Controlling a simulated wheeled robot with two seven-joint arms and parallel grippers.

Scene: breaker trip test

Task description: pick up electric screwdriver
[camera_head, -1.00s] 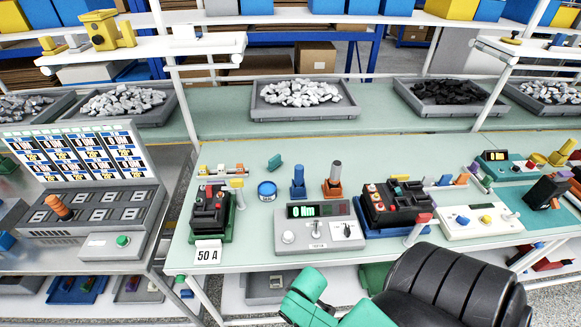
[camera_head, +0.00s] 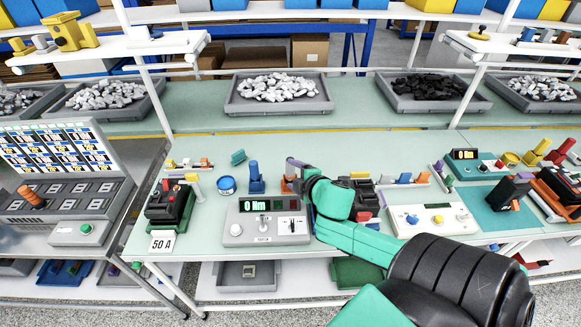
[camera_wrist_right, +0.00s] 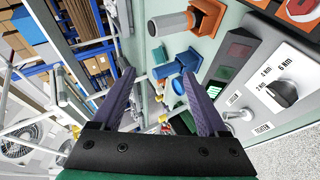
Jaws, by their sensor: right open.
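Two upright tools stand in holders behind the torque unit: a blue one (camera_head: 254,171) in a blue holder, and a grey-handled one (camera_wrist_right: 167,24) in an orange holder (camera_wrist_right: 207,16). I cannot tell which is the electric screwdriver. The blue tool also shows in the right wrist view (camera_wrist_right: 165,71), between and beyond the fingers. My left gripper is not in view.
The torque unit (camera_head: 265,229), with its display and knob, stands in front of the holders. A breaker on a green base (camera_head: 170,205) stands to the left, beside a blue round tin (camera_head: 226,186). A white fixture (camera_head: 432,220) stands to the right.

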